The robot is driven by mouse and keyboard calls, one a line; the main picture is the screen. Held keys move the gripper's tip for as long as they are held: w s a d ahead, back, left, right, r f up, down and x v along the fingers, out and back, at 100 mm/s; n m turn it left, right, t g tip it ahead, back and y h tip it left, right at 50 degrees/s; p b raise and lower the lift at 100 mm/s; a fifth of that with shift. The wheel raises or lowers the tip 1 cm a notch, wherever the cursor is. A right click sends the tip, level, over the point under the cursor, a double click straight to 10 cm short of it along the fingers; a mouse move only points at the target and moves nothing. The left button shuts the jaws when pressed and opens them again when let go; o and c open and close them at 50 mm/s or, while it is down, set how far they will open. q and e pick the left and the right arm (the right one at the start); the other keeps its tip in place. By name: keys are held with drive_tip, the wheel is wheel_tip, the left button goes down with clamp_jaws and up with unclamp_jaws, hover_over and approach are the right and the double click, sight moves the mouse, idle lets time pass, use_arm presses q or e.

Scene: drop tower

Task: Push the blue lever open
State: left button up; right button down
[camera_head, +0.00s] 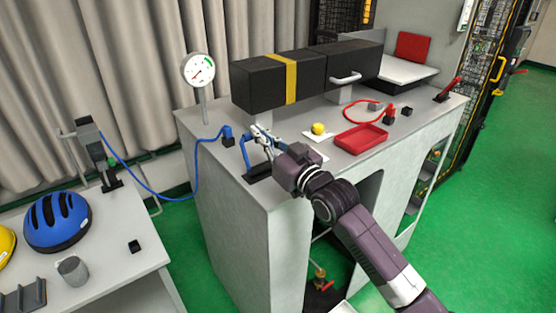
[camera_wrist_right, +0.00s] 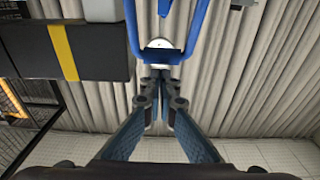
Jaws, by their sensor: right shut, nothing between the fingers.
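The blue lever (camera_head: 246,152) rises from a dark base (camera_head: 259,173) at the front left corner of the grey cabinet top. In the right wrist view it shows as a blue U-shaped handle (camera_wrist_right: 193,28), just beyond my fingertips. My right gripper (camera_head: 262,138) is shut and empty at the lever, with its fingers partly in front of it. In the right wrist view the gripper (camera_wrist_right: 157,76) has its fingertips together at the handle's crossbar. I cannot tell whether they touch it. My left gripper is not in view.
A gauge (camera_head: 198,70) and a blue cable (camera_head: 176,198) are to the left. A red tray (camera_head: 361,138) and yellow ball (camera_head: 318,129) lie to the right. A side table (camera_head: 115,262) holds a blue helmet (camera_head: 57,221).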

drive_tip(key=shift+w+a, duration=0.35)
drive_tip(key=shift+w, duration=0.05)
idle(0.4)
drive_tip(key=shift+r, duration=0.15)
